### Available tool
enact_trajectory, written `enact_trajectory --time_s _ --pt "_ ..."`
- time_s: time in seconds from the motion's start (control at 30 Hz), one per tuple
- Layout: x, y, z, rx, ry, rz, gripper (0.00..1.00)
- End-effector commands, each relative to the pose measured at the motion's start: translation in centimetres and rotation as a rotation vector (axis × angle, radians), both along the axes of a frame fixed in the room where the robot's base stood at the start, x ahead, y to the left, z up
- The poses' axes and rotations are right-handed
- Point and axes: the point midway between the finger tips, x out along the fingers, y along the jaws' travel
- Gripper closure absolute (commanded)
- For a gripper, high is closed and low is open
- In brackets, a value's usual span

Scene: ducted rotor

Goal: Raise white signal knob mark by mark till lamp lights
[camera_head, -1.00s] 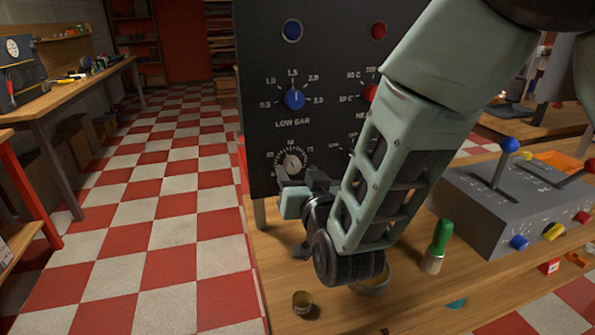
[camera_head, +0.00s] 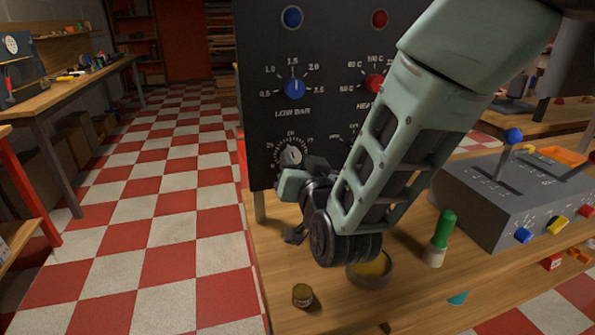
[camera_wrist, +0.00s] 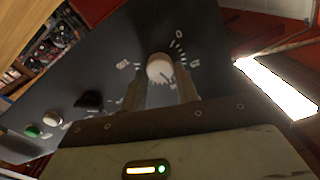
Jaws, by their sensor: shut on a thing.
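The white signal knob (camera_head: 291,155) sits low on the dark upright panel (camera_head: 345,55), with a ring of marks around it. It also shows in the wrist view (camera_wrist: 160,66), with a dark pointer line on its face. My gripper (camera_head: 300,169) is at the panel. In the wrist view its two fingers (camera_wrist: 160,88) stand on either side of the knob, shut on it. A blue round lamp (camera_head: 292,17) and a red one (camera_head: 380,18) are at the panel's top; neither glows clearly. The knob's lower side is partly hidden by my fingers.
A blue knob (camera_head: 295,87) and a red knob (camera_head: 374,84) are above on the panel. On the bench stand a bowl (camera_head: 369,277), a small jar (camera_head: 302,295), a green-handled tool (camera_head: 441,238) and a grey lever box (camera_head: 490,200). Floor at left is clear.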

Motion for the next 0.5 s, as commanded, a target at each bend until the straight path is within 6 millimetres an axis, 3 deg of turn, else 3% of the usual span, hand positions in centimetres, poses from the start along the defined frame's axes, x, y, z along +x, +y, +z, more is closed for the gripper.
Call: enact_trajectory --time_s 0.03,0.23,0.5 --pt "0.08 -0.13 -0.71 0.045 0.007 -0.003 0.92" --pt "0.08 -0.16 -0.55 0.206 0.054 -0.003 0.92" --pt "0.03 -0.11 -0.10 0.289 0.081 -0.002 0.92"
